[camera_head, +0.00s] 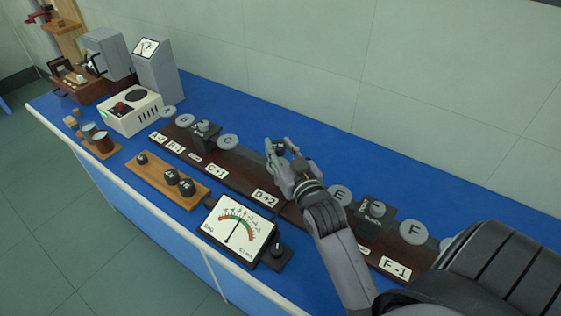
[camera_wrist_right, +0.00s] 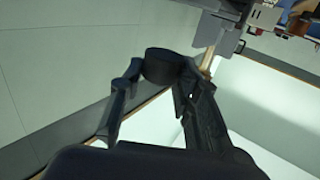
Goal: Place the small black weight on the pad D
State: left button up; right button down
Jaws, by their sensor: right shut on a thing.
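My right gripper (camera_head: 283,148) is shut on a small black cylinder (camera_wrist_right: 163,65), seen between its two fingers in the right wrist view. In the head view the gripper is over the dark brown board (camera_head: 240,175), behind the label "D+2" (camera_head: 265,197). Pad D itself is not clearly visible; my gripper and forearm cover that spot. I cannot tell the gap between the held weight and the board. My left gripper is not in view.
Grey pads C (camera_head: 228,141), E (camera_head: 340,193) and F (camera_head: 414,231) lie along the board. A wooden tray (camera_head: 152,180) holds black weights. A dial meter (camera_head: 237,231) stands in front. Instruments (camera_head: 156,70) crowd the left end. Blue bench behind the board is clear.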

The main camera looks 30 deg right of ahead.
notch_tip(320, 180, down, 4)
jog(key=shift+r, duration=0.1)
jog(key=shift+f, duration=0.2)
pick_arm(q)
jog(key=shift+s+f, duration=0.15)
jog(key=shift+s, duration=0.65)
pick_arm(e)
jog(key=shift+f, duration=0.1)
jog(key=c, duration=1.2)
grip_release()
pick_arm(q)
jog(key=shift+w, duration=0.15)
